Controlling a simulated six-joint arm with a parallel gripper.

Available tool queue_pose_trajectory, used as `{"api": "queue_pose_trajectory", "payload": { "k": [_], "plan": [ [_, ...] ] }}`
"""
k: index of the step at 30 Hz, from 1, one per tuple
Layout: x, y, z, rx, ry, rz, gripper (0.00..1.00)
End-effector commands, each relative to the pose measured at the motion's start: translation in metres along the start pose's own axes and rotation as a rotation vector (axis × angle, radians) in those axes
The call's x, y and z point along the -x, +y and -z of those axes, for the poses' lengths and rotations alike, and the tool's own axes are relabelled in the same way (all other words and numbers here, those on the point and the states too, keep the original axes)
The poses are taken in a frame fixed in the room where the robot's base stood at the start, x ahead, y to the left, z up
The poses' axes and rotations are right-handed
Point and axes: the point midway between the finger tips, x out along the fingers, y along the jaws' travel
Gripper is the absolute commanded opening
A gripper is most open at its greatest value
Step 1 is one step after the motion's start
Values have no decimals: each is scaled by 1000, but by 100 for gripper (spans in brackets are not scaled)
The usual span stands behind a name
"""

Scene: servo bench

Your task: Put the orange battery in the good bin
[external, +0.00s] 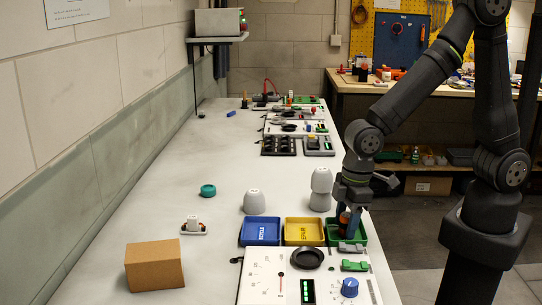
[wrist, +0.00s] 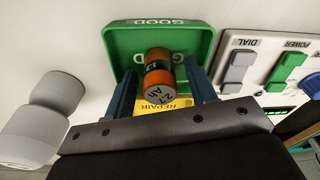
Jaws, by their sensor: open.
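The orange battery (wrist: 158,72), with dark bands and a grey end, is between the two blue fingers of my gripper (wrist: 160,80) in the wrist view. The fingers are open, with a gap visible on at least one side of the battery. The green good bin (wrist: 112,45) lies behind the battery, its GOOD label at the top. In the external view my gripper (external: 350,196) points down over the green bin (external: 361,238), and the battery (external: 343,221) shows below it, within the bin's outline. I cannot tell whether the battery touches the bin floor.
The yellow repair bin (external: 304,221) and blue recycle bin (external: 261,221) stand left of the green bin. A white test panel (external: 262,289) sits in front. White-grey cups (external: 321,180) stand behind. A cardboard box (external: 154,266) is at front left; the left bench is mostly clear.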

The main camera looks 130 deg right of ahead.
Motion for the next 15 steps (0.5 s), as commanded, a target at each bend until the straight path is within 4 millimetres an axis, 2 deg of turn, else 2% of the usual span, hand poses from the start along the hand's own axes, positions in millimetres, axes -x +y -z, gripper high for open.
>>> {"api": "queue_pose_trajectory", "payload": {
  "k": [5,15],
  "plan": [
    [24,0,1,0,4,0,51],
    [90,0,1,0,5,-1,51]
  ]
}}
